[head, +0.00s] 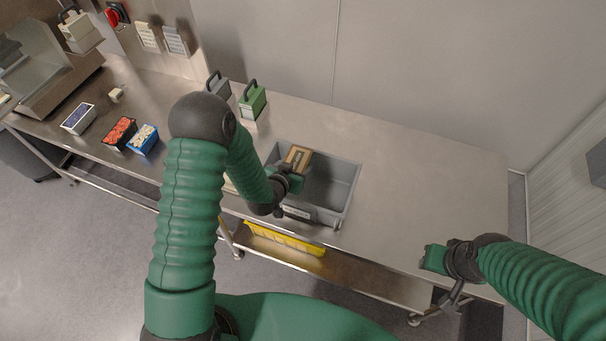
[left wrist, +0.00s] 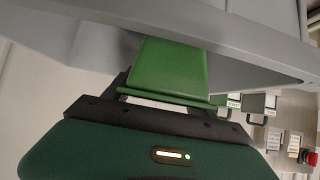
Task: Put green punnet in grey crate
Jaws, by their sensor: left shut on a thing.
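My left gripper (head: 289,185) is at the near left part of the grey crate (head: 346,187), over its rim in the head view. It is shut on the green punnet (left wrist: 168,68), which shows bright green with a flat rim in the left wrist view. The crate's grey wall (left wrist: 235,38) is close beyond it there. In the head view my arm and gripper largely hide the punnet, and I cannot tell whether it touches the crate. A brown box (head: 298,157) shows at the crate's far left. My right gripper (head: 447,262) is over the counter's right front edge; its fingers are unclear.
Punnets with blue (head: 78,119), red (head: 120,133) and pale (head: 143,140) contents stand at the left. A green handled box (head: 252,102) and a grey one (head: 217,85) stand by the wall. A yellow tray (head: 285,239) is below. The counter (head: 430,170) right of the crate is clear.

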